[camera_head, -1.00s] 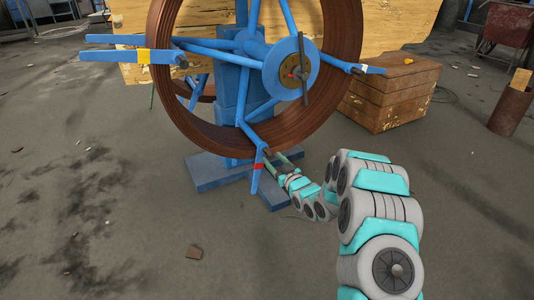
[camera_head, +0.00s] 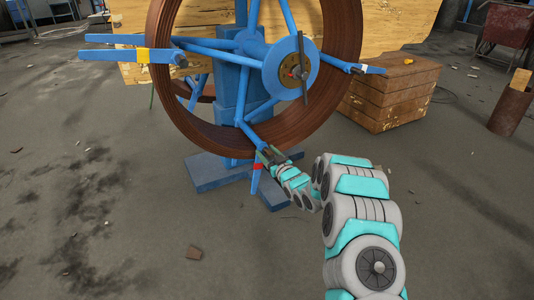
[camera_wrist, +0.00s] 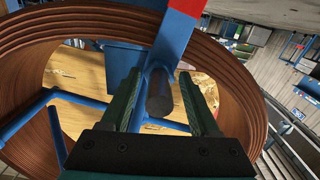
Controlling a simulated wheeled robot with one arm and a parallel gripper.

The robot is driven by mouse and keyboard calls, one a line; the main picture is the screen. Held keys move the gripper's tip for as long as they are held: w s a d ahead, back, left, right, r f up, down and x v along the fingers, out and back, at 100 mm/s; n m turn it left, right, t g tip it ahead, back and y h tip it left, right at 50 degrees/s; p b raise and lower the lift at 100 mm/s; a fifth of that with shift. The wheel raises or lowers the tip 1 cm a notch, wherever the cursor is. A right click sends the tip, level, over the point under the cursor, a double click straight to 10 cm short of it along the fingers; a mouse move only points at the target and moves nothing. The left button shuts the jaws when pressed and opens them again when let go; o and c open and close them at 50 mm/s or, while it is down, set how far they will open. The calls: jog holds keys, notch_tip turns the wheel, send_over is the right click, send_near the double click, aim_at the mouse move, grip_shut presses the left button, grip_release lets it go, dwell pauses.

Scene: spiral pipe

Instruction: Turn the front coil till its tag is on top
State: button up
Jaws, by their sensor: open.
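The brown coil (camera_head: 350,25) hangs upright on a blue wheel frame with a round hub (camera_head: 292,72). One flat blue arm at the left carries a yellow tag (camera_head: 143,55). The lower blue arm carries a red tag (camera_head: 258,167), which also shows at the top of the wrist view (camera_wrist: 188,6). My gripper (camera_head: 265,152) is at the wheel's bottom, by the lower arm. In the wrist view my open gripper (camera_wrist: 160,85) has its fingers on either side of a dark round rod (camera_wrist: 160,95) by this arm. I cannot tell whether they touch it.
The blue stand's base (camera_head: 215,172) is on the floor below the coil. A wooden crate (camera_head: 392,95) stands to the right, with a rusty cylinder (camera_head: 510,112) farther right.

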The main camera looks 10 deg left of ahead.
jog(key=shift+w, duration=0.1)
jog(key=shift+c, duration=0.2)
grip_shut()
dwell(0.4)
dwell(0.9)
